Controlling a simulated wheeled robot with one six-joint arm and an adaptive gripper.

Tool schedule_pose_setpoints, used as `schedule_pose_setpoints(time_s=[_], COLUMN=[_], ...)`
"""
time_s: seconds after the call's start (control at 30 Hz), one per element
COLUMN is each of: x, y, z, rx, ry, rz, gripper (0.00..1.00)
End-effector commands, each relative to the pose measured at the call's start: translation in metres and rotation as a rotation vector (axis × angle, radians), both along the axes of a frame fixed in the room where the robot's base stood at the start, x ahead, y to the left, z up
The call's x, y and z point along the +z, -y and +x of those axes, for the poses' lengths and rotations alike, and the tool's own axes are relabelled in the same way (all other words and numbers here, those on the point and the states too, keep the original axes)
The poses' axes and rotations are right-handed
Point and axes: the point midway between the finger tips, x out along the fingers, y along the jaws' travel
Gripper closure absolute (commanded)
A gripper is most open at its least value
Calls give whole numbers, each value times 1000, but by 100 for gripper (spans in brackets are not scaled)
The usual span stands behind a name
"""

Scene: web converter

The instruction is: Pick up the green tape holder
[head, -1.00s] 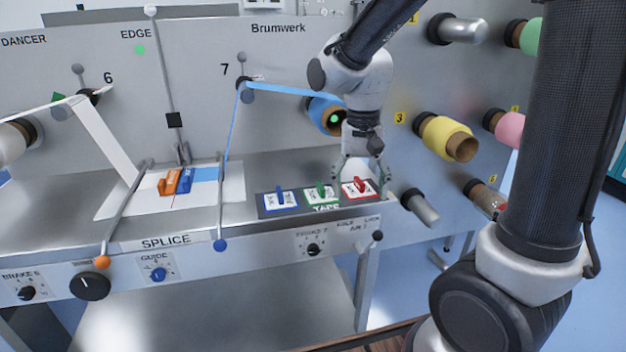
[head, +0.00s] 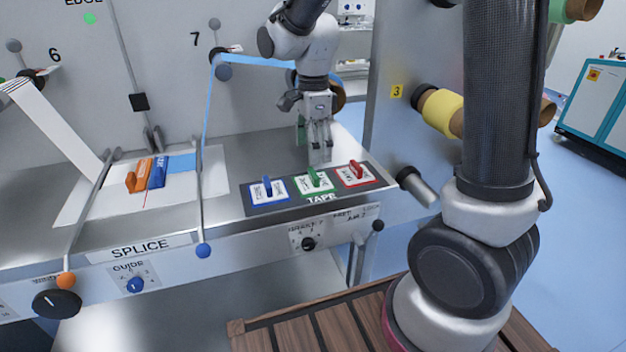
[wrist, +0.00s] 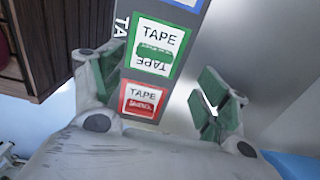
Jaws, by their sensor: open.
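The green tape holder (head: 315,177) stands on a green-bordered white card, in the middle of the dark TAPE strip (head: 287,209). The wrist view shows it from above as a green block (wrist: 154,54) near the top centre. My gripper (head: 319,154) is just behind and above it in the head view. The red tape holder (head: 356,170) shows between and below the fingertips there. The blue tape holder (head: 267,187) is on the left of the strip.
The strip lies on a steel table with bare metal behind it. A white splice pad (head: 215,180) with orange and blue pieces lies to the left. A lever with a blue knob (head: 203,250) stands between. A grey roller (head: 415,185) sticks out at the right.

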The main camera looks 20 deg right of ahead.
Motion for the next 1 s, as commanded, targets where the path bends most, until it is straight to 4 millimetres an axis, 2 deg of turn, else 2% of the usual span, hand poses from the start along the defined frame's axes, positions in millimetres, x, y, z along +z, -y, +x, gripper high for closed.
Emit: schedule_pose_setpoints(time_s=[0.5, 0.77, 0.87, 1.0], x=[-69, -73, -73, -73], y=[-2, -2, -2, -2], z=[-8, -8, -8, -8], rx=[-1, 0, 0, 0], ry=[-4, -1, -1, -1], rz=[-1, 0, 0, 0], gripper=[25, 25, 40, 65])
